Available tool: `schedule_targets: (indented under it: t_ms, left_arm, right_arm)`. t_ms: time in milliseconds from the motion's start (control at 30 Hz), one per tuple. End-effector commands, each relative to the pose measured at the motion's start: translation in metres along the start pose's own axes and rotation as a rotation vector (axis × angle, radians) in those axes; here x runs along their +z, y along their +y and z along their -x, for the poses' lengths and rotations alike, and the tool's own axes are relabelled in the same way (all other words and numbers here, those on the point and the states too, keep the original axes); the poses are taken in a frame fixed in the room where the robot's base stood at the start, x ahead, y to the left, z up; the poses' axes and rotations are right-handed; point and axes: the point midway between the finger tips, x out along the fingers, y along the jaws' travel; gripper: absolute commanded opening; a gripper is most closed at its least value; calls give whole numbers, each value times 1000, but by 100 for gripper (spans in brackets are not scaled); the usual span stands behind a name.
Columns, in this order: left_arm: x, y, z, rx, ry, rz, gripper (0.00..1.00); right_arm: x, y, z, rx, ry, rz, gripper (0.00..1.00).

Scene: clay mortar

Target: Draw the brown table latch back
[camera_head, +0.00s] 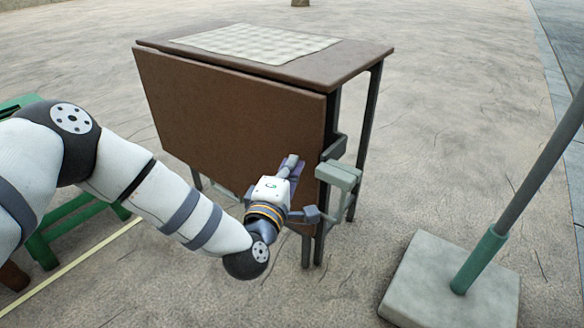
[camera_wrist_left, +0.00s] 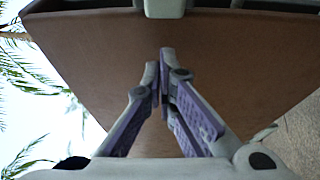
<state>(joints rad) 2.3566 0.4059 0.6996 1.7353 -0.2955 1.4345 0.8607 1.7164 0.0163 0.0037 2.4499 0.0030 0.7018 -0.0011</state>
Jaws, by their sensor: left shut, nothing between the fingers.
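The brown table (camera_head: 235,120) stands upright with its front leaf hanging down. A pale grey-green block (camera_head: 340,176), which looks like the latch, sits at the leaf's right edge by a leg. Its exact shape and position are hard to read. My left gripper (camera_head: 293,163) is in front of the leaf, left of the block, shut and empty. In the left wrist view its purple-lined fingers (camera_wrist_left: 164,72) meet at the tips before the brown leaf (camera_wrist_left: 240,60). A pale block (camera_wrist_left: 165,8) is cut off at the top edge there. My right gripper is not in view.
A checked cloth (camera_head: 258,41) lies on the tabletop. A green bench (camera_head: 80,215) stands at left, partly behind my arm. A pale square base (camera_head: 455,280) with a slanted pole (camera_head: 520,190) stands at right. Open paving lies around the table.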

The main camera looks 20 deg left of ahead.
Motion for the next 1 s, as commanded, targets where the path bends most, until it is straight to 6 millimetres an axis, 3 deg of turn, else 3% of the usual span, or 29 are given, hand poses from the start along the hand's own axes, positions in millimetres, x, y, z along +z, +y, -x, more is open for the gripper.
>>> schedule_targets:
  t_ms: [33,300,433,600,1000]
  left_arm:
    - [-3,1,0,0,2,-1,0]
    - [-2,4,67,1,1,0,0]
    - [-3,2,87,0,3,-2,0]
    - [-3,1,98,3,4,-1,0]
    - [-4,0,98,2,5,-1,0]
  right_arm:
    - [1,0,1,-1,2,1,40]
    - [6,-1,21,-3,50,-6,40]
    - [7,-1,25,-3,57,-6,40]
    - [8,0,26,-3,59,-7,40]
    - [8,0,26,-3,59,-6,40]
